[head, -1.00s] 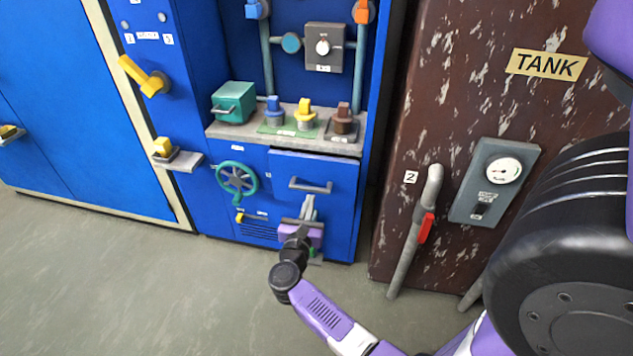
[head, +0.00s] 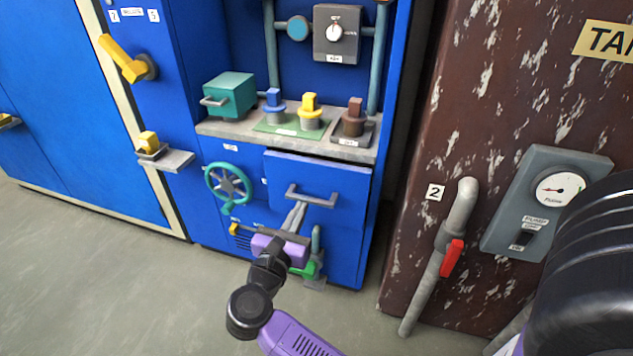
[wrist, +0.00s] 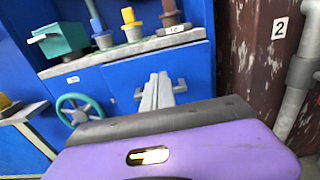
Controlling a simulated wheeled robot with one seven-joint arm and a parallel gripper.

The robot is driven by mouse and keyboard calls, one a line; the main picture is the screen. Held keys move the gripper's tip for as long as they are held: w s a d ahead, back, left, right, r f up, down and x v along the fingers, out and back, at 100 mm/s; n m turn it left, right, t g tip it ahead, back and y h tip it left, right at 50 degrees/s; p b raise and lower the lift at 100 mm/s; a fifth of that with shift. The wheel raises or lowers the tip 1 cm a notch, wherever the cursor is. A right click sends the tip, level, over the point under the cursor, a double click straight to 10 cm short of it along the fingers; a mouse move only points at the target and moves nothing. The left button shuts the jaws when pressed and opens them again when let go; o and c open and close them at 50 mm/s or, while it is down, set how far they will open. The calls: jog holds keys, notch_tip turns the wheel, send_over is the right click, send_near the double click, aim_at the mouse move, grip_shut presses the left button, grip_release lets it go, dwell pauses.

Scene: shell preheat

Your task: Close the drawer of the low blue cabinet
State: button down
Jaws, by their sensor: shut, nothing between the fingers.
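The low blue cabinet (head: 345,240) has a blue drawer front (head: 335,178) with a grey bar handle (head: 311,197). The front seems to stand slightly proud of the cabinet; how far is hard to tell. My gripper (head: 298,207) is shut and empty, its grey fingers pointing up at the front just below the handle. In the wrist view, the fingertips (wrist: 158,78) overlap the middle of the handle (wrist: 180,87) and hide part of it. Whether they touch the drawer front (wrist: 195,65) cannot be told.
Above the drawer, a grey shelf (head: 235,130) holds a teal box (head: 232,95) and blue, yellow and brown knobs. A teal handwheel (head: 228,185) is left of the drawer. A grey pipe with a red lever (head: 452,258) stands at right. Open floor (head: 90,270) lies left.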

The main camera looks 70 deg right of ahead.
aim_at(322, 168)
jog(key=d+b, duration=0.1)
jog(key=d, duration=0.7)
jog(key=w+d+b, duration=0.1)
jog(key=d, duration=0.4)
jog(key=shift+f+b, duration=0.1)
jog(key=shift+b, duration=0.2)
jog(key=shift+d, duration=0.45)
jog(key=shift+w+d, duration=0.2)
jog(key=shift+d, duration=1.95)
